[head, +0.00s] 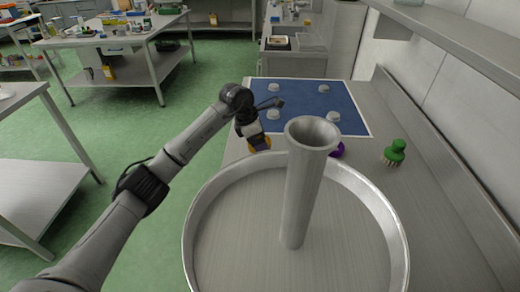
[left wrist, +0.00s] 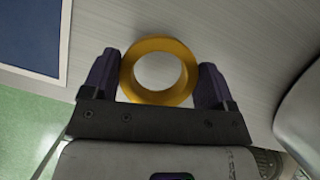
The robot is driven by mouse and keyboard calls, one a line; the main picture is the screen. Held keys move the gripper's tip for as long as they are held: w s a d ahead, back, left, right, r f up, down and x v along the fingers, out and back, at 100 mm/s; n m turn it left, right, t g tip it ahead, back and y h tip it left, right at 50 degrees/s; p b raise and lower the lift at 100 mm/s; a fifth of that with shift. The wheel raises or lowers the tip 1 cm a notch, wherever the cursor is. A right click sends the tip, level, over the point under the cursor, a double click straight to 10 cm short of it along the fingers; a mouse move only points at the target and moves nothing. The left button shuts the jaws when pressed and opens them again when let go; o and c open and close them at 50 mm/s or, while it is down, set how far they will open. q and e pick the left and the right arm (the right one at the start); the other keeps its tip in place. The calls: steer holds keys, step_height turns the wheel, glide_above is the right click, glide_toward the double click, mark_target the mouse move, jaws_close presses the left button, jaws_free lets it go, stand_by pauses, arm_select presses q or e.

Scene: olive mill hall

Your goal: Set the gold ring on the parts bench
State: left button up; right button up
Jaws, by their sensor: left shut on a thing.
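The gold ring (left wrist: 184,55) is held between the two fingers of my left gripper (left wrist: 160,80) in the left wrist view, one finger on each side of it. Bare grey metal surface shows through its hole. In the head view the gold ring (head: 260,143) shows below my left gripper (head: 257,137), left of the metal tube and close to the bench's left edge. Whether the ring touches the surface I cannot tell. The grey parts bench (head: 415,205) runs along the right side. My right gripper is not in view.
A large round metal pan (head: 203,215) with an upright flared tube (head: 303,185) fills the near bench. A blue mat (head: 300,103) with several clear pieces lies behind. A purple thing (head: 338,150) is partly hidden by the tube. A green brush (head: 396,151) stands at right.

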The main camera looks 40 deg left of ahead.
arm_select(q)
step_height(320, 180, down, 4)
steer(key=shift+r+b, duration=0.25)
steer(key=shift+b, duration=0.4)
steer(key=o, duration=0.9)
steer(key=shift+f, duration=0.1)
steer(key=p+v, duration=0.3)
steer(key=v, duration=0.7)
steer(key=shift+r, duration=0.45)
steer(key=shift+s+a+r+p, duration=0.2)
steer(key=shift+s+r+p, duration=0.15)
steer(key=shift+r, duration=0.3)
